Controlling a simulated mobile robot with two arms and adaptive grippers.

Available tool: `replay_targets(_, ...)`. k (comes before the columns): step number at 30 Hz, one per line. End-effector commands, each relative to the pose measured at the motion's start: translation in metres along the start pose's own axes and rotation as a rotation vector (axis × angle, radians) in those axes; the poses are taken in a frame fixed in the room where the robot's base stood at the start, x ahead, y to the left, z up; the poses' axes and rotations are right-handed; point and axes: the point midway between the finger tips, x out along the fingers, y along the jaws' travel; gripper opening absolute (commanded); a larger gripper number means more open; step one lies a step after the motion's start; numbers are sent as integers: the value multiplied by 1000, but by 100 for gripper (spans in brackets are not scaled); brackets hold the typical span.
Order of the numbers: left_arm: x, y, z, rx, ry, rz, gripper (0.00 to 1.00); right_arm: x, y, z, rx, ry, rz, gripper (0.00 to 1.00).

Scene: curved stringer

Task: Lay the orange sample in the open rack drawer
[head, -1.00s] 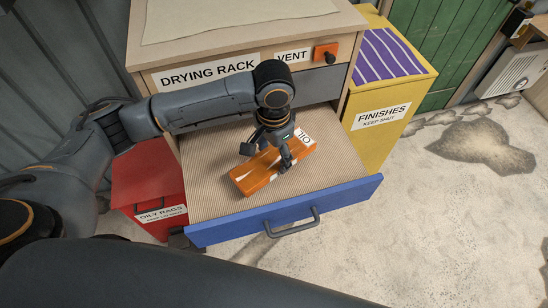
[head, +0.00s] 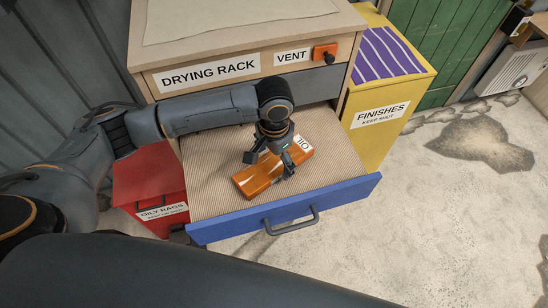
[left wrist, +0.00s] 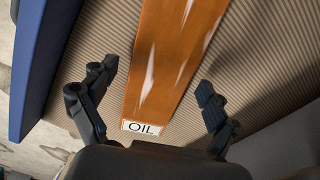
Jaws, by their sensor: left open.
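The orange sample (head: 262,177), a flat block with pale streaks and a white "OIL" label, lies on the ribbed floor of the open rack drawer (head: 335,145). The drawer has a blue front and a grey handle. My left gripper (head: 268,163) is open just above the sample, with its fingers spread to either side of it. In the left wrist view the sample (left wrist: 175,55) runs between the two fingers (left wrist: 150,95), and a gap shows on both sides. The right gripper is not in view.
The drying rack cabinet (head: 240,25) stands behind the drawer, with a vent knob (head: 325,53). A red oily rags bin (head: 150,180) is at the left, and a yellow finishes cabinet (head: 385,100) at the right. The drawer floor is bare around the sample.

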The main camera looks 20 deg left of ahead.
Motion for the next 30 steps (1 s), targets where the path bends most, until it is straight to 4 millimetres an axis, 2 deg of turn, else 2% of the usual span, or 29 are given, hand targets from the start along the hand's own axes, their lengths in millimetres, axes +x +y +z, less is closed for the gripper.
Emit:
replay_targets(5,-2,0,0,0,1,-1,88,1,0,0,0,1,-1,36)
replay_targets(8,-12,0,-1,0,4,0,88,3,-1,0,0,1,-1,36)
replay_targets(21,-99,0,-1,1,4,-1,88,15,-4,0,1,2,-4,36)
replay_targets(24,-112,0,-1,-1,3,-1,88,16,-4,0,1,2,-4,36)
replay_targets(30,-123,0,0,-1,0,0,88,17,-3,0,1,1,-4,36)
